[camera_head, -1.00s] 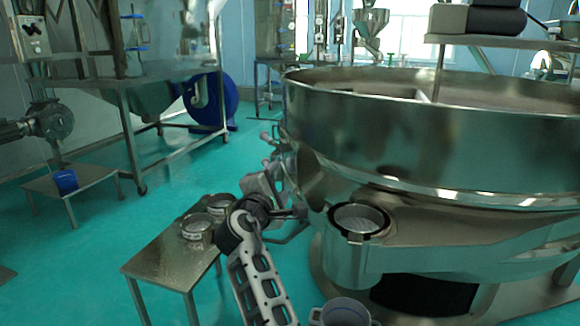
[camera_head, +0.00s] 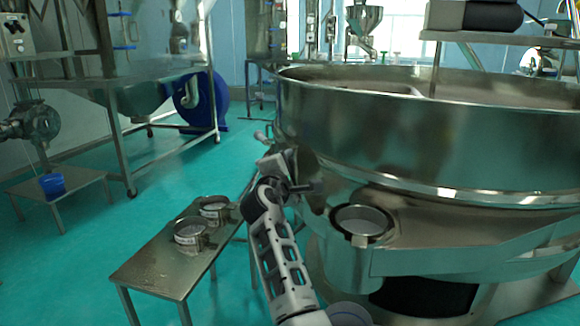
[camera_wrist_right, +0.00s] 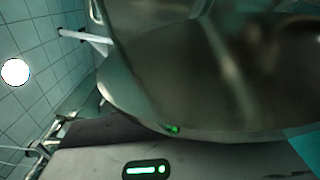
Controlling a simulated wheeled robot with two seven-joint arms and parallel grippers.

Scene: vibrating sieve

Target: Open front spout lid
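The big round steel sieve (camera_head: 420,130) fills the right of the head view. Its front spout (camera_head: 362,222) has a round dark rim with a paler inside. A shiny curved metal piece (camera_head: 314,180) stands just left of the spout; I cannot tell for sure whether it is the lid. My right gripper (camera_head: 303,187) is beside this piece, left of the spout, and its finger opening cannot be made out. In the right wrist view a large curved metal surface (camera_wrist_right: 215,65) is very close and hides much. My left gripper is not in view.
A low steel table (camera_head: 160,268) stands left of my right arm with two round steel sieves, one nearer (camera_head: 190,232) and one farther (camera_head: 214,209). A blue cup (camera_head: 52,186) is on a small stand at far left. Green floor between is clear.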

